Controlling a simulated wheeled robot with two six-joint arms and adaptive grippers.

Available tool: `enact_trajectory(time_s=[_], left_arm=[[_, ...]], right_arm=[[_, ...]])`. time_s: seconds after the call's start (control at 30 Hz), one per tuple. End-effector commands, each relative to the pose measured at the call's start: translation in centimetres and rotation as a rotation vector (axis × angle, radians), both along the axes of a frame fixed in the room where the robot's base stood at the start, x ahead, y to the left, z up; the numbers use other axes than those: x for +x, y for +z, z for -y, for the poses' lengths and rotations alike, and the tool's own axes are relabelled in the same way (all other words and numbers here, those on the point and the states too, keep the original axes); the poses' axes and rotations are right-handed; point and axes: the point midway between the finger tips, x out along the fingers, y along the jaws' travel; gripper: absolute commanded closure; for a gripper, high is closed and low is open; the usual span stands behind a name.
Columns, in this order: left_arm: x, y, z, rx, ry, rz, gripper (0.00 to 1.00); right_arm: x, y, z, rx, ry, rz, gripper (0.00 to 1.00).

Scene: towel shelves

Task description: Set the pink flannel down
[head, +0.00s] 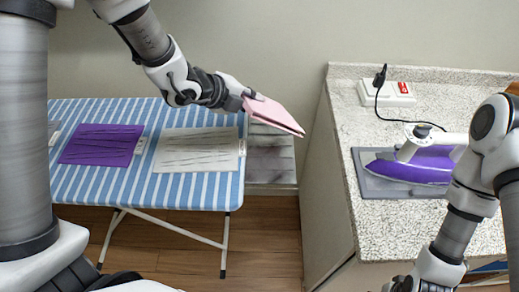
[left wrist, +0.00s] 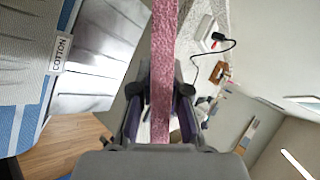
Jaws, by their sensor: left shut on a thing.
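The pink flannel (head: 273,112) is a flat folded cloth, held in the air by one edge. My left gripper (head: 246,99) is shut on it, beyond the right end of the ironing board. In the left wrist view the flannel (left wrist: 163,70) stands edge-on between the fingers of the left gripper (left wrist: 160,110). In the head view it hangs in front of the gap between the board and the counter. My right arm shows at the lower right, but its gripper's fingers cannot be made out.
A striped ironing board (head: 205,196) bears a purple cloth (head: 101,145) and a wrinkled white cloth (head: 197,150). A low grey-white surface (head: 270,160) lies between the board and the speckled counter (head: 345,110). A purple iron (head: 415,167) rests on a grey mat (head: 372,187), near a power strip (head: 388,93).

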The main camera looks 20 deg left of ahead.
Motion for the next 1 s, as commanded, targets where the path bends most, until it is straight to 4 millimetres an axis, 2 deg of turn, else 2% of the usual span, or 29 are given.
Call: enact_trajectory(time_s=[0.03,0.2,0.57,0.6,0.63,0.9,1.0], left_arm=[[0.0,-1.8,0.0,-0.001,0.001,0.0,1.0],[0.0,-4.1,0.0,-0.001,-0.001,0.0,1.0],[0.0,-4.4,0.0,-0.001,-0.001,0.0,1.0],[0.0,-4.4,0.0,-0.001,-0.001,0.0,0.71],[0.0,-4.4,0.0,-0.001,-0.001,0.0,0.68],[0.0,-4.3,0.0,-0.001,-0.001,0.0,0.68],[-0.4,-3.7,-0.4,-0.002,0.001,0.001,0.68]], right_arm=[[0.0,-1.6,0.0,0.0,0.0,0.001,0.36],[0.0,-3.9,0.0,0.0,0.0,0.0,0.36],[0.0,-4.0,0.0,0.0,0.0,0.001,0.36],[0.0,-4.0,0.0,0.0,0.0,0.001,0.36],[0.0,-4.0,0.0,0.0,0.0,0.001,0.36],[0.0,-4.0,0.0,0.0,0.0,0.001,0.36],[0.0,-3.8,0.0,0.0,0.0,0.0,0.36]])
